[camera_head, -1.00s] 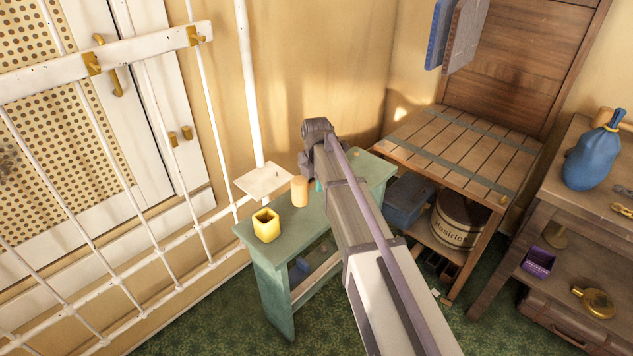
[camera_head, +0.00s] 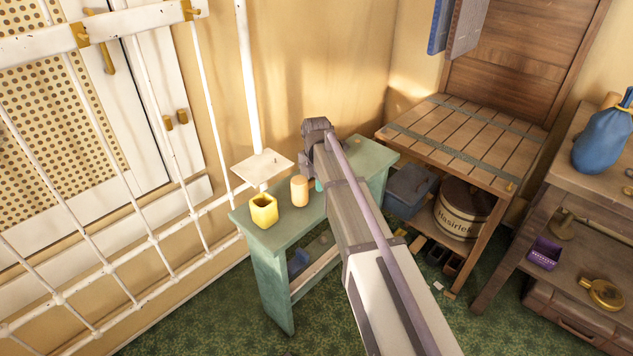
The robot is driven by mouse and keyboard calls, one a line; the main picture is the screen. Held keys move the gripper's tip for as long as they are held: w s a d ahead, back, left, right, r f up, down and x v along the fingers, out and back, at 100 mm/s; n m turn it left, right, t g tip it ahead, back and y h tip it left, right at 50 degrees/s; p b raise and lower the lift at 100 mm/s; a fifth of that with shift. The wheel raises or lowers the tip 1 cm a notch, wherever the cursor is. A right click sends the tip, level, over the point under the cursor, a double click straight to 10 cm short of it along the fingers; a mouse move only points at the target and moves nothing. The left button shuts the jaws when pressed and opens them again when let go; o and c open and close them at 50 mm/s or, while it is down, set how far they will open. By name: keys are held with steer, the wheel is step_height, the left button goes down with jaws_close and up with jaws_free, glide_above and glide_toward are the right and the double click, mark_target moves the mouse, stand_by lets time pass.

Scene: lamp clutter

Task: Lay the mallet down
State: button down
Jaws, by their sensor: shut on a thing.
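An orange-tan cylinder (camera_head: 299,190), which looks like the mallet's head, shows just left of my arm, in front of the green table. A small teal bit beside it is partly covered by my arm; I cannot tell if it is the handle. My gripper (camera_head: 316,184) is mostly hidden behind my own arm, and its fingers do not show clearly. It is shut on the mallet. The green table (camera_head: 272,240) stands below. I cannot tell the gap between mallet and tabletop.
A yellow cup (camera_head: 263,210) stands on the table's near left end. A white square plate (camera_head: 262,166) is behind it by the white railing (camera_head: 150,240). A slatted wooden bench (camera_head: 462,140) and a shelf with a blue bottle (camera_head: 602,140) stand right.

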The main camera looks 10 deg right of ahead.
steer(key=shift+f+b, duration=0.55)
steer(key=c, duration=1.1)
jaws_free()
step_height(320, 180, up, 5)
steer(key=p, duration=0.5)
steer(key=shift+r, duration=0.1)
steer(key=shift+o, duration=0.2)
steer(key=o, duration=0.5)
steer(key=shift+o, duration=0.2)
